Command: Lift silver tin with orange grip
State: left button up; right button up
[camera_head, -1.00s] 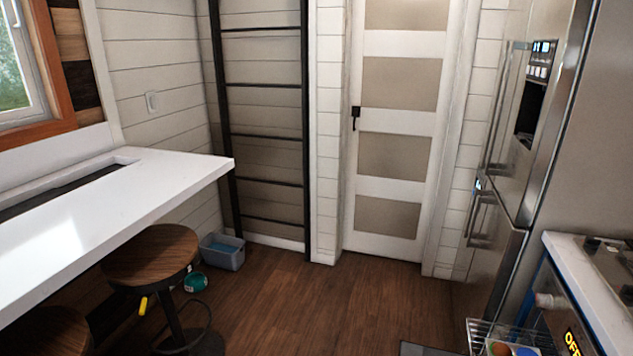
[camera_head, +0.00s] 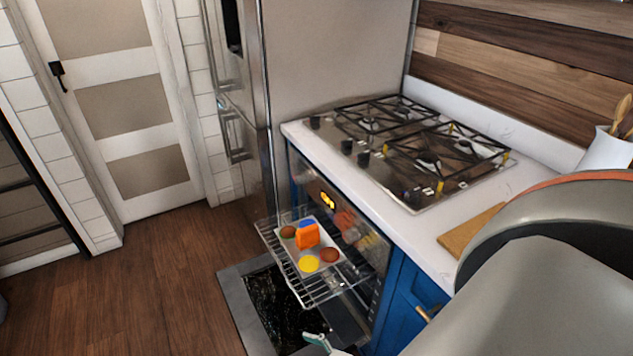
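A small silver tin (camera_head: 335,258) lies on a wire oven rack that sticks out from the oven front. It holds several round coloured items, among them a yellow one (camera_head: 309,264) and a reddish-brown one (camera_head: 329,255). A bright orange block-like piece (camera_head: 307,236), which looks like the orange grip, stands on the tin. I cannot tell how it is fixed there. A large grey arm link of mine fills the lower right corner.
A gas hob (camera_head: 400,150) sits in the white counter, with a wooden board (camera_head: 468,232) nearer. The fridge (camera_head: 330,60) stands behind. Wooden floor (camera_head: 150,290) is clear at left.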

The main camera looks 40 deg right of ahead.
aim_at(307, 237)
jog(key=z, duration=1.2)
